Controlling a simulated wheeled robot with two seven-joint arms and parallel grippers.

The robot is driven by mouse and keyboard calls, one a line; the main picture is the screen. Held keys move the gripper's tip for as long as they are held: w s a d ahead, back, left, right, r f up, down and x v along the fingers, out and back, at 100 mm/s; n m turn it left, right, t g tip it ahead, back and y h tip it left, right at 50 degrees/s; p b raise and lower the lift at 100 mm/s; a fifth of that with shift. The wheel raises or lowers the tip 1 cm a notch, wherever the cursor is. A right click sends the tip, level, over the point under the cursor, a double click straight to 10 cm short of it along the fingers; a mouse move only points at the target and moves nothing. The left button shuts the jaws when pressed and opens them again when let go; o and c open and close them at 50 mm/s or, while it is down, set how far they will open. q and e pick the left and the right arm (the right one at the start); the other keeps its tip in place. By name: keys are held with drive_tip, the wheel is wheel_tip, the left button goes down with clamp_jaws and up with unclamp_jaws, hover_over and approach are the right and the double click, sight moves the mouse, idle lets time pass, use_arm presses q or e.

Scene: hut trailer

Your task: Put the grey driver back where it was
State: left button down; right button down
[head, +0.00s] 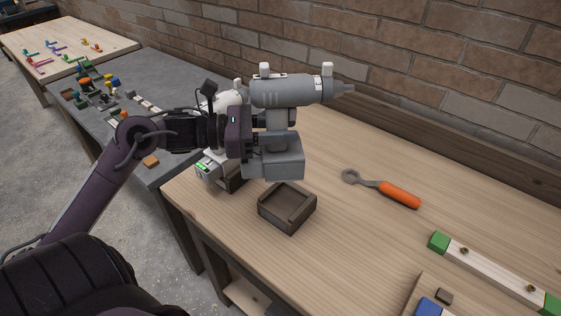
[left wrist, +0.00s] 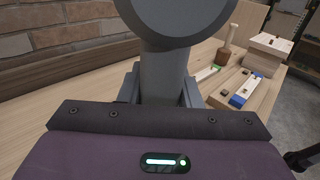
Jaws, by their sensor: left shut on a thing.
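The grey driver (head: 290,92) is upright in the head view, with its nose pointing right and its block-shaped base (head: 272,160) at the bottom. My left gripper (head: 262,130) is shut on its handle. The driver is held above the wooden bench, its base just behind and above a small dark open tray (head: 288,206). The tray looks empty. In the left wrist view the driver's round body (left wrist: 178,15) and handle (left wrist: 162,75) fill the middle, between the fingers. My right gripper is not in view.
A white device with a green light (head: 208,170) stands left of the held driver, partly hidden. An orange-handled wrench (head: 385,189) and a green-ended wooden bar (head: 495,272) lie to the right. A brick wall (head: 400,50) runs behind the bench. A grey table with small parts (head: 110,105) stands left.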

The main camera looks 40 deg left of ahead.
sight(298, 149)
use_arm(q)
wheel_tip(298, 149, down, 4)
drive_tip(key=shift+f+p, duration=0.2)
drive_tip(key=shift+p, duration=0.25)
drive_tip(key=shift+f, duration=0.5)
wheel_tip(298, 149, down, 4)
drive_tip(key=shift+f+p, duration=0.1)
drive_tip(key=shift+p, duration=0.4)
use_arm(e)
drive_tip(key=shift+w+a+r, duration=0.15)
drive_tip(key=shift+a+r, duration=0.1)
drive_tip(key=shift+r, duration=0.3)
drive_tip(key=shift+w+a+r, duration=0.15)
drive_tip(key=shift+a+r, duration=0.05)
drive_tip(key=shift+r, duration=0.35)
use_arm(q)
drive_tip(key=shift+f+b, duration=0.35)
drive_tip(key=shift+b, duration=0.2)
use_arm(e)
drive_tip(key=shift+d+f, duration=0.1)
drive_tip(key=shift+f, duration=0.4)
use_arm(q)
drive_tip(key=shift+f+b, duration=0.25)
drive_tip(key=shift+b, duration=0.2)
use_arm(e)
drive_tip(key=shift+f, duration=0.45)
